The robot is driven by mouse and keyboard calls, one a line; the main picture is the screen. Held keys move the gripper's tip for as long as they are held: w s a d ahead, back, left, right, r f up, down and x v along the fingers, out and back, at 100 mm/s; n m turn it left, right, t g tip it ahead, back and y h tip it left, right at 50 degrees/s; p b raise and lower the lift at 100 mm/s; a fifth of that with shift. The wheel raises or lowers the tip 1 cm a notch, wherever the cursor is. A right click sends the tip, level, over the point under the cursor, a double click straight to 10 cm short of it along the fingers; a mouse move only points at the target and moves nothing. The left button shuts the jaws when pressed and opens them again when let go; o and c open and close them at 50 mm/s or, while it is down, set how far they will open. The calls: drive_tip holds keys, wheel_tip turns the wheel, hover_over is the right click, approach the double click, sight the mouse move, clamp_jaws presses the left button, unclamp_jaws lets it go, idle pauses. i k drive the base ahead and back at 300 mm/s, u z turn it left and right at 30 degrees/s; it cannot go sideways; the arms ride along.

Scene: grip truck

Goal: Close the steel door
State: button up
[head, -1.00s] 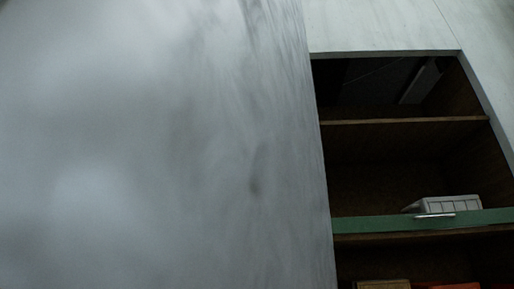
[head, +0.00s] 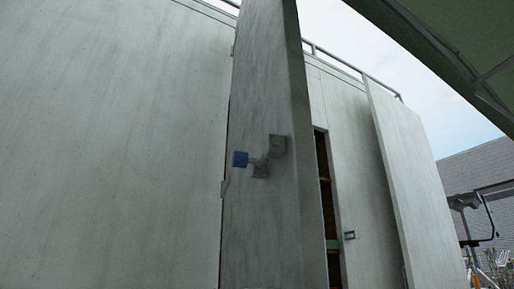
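The steel door (head: 268,80) is a tall grey panel standing open, swung out from the truck side and seen close to edge-on in the middle of the head view. Right of the door, a narrow strip of the compartment opening (head: 324,180) shows brown shelves inside. My gripper is not in view.
The grey truck wall (head: 110,130) fills the left. A second grey panel (head: 412,180) stands out at the right. A green canopy (head: 450,60) hangs overhead at the upper right. A brick building (head: 480,165) and chairs lie beyond.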

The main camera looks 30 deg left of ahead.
sight(274, 237)
drive_tip(key=u, duration=1.3)
